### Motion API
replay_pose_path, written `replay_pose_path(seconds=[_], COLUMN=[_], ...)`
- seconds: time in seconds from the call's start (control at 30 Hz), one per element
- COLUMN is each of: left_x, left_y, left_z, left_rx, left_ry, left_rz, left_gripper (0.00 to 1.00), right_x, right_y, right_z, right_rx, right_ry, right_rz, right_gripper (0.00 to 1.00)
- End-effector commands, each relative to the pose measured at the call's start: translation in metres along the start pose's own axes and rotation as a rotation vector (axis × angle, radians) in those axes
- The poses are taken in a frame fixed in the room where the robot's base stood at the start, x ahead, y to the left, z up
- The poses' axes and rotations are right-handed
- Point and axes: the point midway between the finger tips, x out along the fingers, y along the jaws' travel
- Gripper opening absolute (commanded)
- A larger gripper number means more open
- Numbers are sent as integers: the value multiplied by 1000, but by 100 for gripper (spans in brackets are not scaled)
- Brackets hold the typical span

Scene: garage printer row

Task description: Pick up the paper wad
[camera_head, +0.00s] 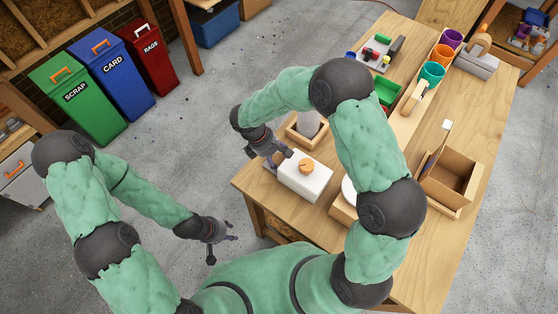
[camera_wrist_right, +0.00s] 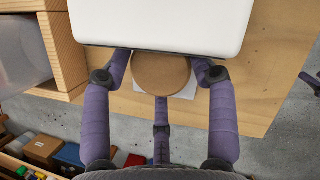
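No paper wad can be made out in either view. My right gripper (camera_head: 283,157) is beside a white box (camera_head: 302,180) with a round orange-brown knob (camera_head: 306,166) near the front of the table. A white block (camera_wrist_right: 160,22) fills the top of that view and hides the fingertips. My left gripper (camera_head: 220,238) hangs empty over the floor, left of the table, its fingers apart.
The wooden table (camera_head: 460,225) also holds an open wooden box (camera_head: 450,180), coloured cups (camera_head: 432,74) and a small tray behind the white box. Scrap (camera_head: 80,98), card (camera_head: 112,75) and rags (camera_head: 148,58) bins stand at the back left. The floor between is clear.

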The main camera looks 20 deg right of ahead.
Motion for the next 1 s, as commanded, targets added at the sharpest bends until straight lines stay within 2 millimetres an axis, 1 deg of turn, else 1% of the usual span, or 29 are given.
replay_pose_path(seconds=[0.37, 0.53, 0.67, 1.0], left_x=[0, -4, -8, -22], left_y=[0, 1, 3, 8], left_z=[0, 0, 0, 1], left_rx=[0, 0, 0, 0], left_ry=[0, 0, 0, 0], left_rz=[0, 0, 0, 0], left_gripper=[40, 40, 40, 40], right_x=[0, -6, -18, -64], right_y=[0, 1, 2, 3], right_z=[0, 0, 3, 22], right_rx=[0, 0, 2, 2], right_ry=[0, 1, 1, 2], right_rz=[0, 0, 0, 2], right_gripper=[40, 40, 40, 40])
